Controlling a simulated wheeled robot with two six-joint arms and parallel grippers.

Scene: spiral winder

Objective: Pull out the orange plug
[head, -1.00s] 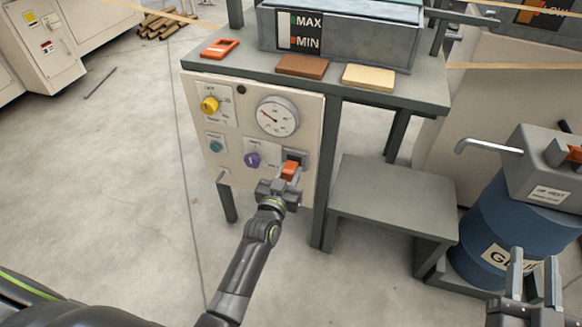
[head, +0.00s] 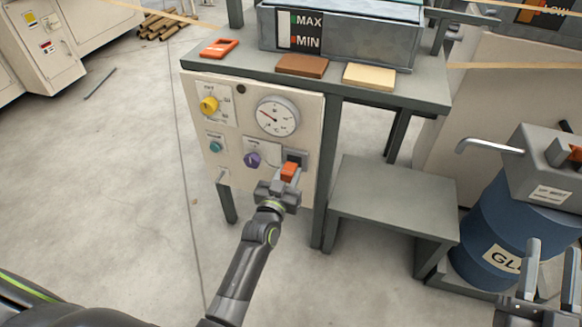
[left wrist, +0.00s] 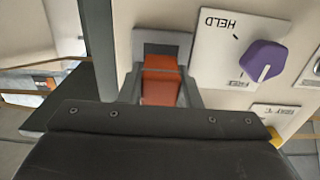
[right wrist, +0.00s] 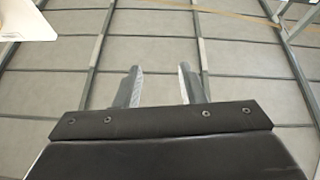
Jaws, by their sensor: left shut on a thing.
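The orange plug (head: 289,170) is at the grey socket (head: 298,157) in the lower right of the cream panel. My left gripper (head: 287,178) is shut on the plug from the front. In the left wrist view the plug (left wrist: 161,82) lies between the two fingers, with the socket frame (left wrist: 183,40) behind it. A dark opening shows in the socket beside the plug; whether the plug's tip is still inside is hidden. My right gripper (head: 552,275) is open and empty in front of the blue drum; its parted fingers also show in the right wrist view (right wrist: 160,88).
The panel (head: 222,130) also has a gauge (head: 277,116), a yellow knob (head: 209,104), a teal knob (head: 216,147) and a purple knob (head: 252,160). A low grey bench (head: 390,195) and a blue drum (head: 500,225) stand to the right.

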